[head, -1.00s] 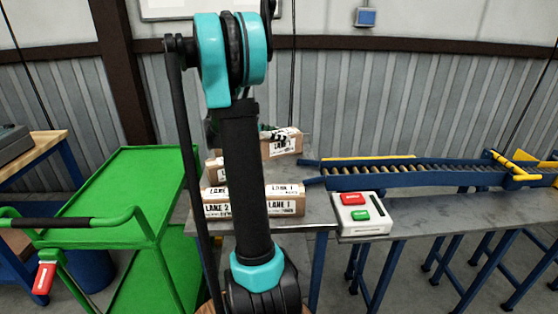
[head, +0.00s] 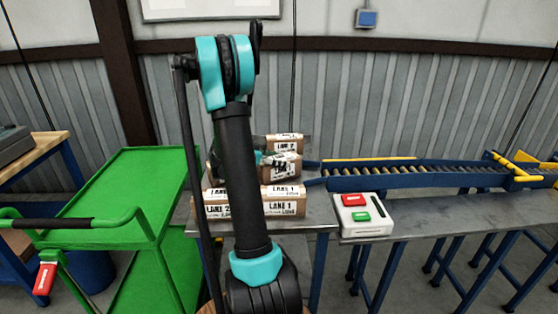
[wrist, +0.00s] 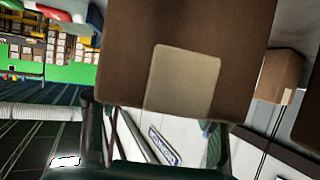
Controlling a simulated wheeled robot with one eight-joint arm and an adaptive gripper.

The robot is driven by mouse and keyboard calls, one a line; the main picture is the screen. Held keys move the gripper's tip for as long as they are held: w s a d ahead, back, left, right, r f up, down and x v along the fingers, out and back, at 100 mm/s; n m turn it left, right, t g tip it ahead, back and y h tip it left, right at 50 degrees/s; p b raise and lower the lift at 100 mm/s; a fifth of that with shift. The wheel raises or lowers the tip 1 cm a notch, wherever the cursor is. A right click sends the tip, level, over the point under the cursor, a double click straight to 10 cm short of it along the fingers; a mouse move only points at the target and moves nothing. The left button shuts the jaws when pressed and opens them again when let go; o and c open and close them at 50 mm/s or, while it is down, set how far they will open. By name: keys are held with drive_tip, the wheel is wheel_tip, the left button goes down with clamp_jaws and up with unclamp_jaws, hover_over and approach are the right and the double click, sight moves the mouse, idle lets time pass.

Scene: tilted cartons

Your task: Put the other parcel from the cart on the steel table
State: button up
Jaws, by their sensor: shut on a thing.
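A brown parcel (head: 283,168) with a white label is in my gripper (head: 262,160), over the steel table (head: 322,214). The gripper is shut on it and partly hidden behind my arm. In the wrist view the held parcel (wrist: 190,60) fills the upper middle, a pale patch on its face. I cannot tell if it touches the table or the parcels around it. The green cart (head: 150,165) stands left of the table, its visible top bare.
Parcels labelled LANE 1 (head: 285,201) and LANE 2 (head: 217,211) sit at the table's front. Another parcel (head: 287,141) shows behind the held one. A control box with red and green buttons (head: 362,222) and a roller conveyor (head: 410,177) are to the right.

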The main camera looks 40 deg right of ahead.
drive_tip(key=shift+f, duration=0.15)
drive_tip(key=o, duration=1.5)
drive_tip(key=shift+c, duration=0.2)
drive_tip(key=shift+a+r, duration=0.1)
drive_tip(key=shift+r, duration=0.1)
drive_tip(key=v, duration=1.1)
drive_tip(key=shift+a, duration=0.35)
drive_tip(key=shift+w+r, duration=0.1)
drive_tip(key=shift+w, duration=0.05)
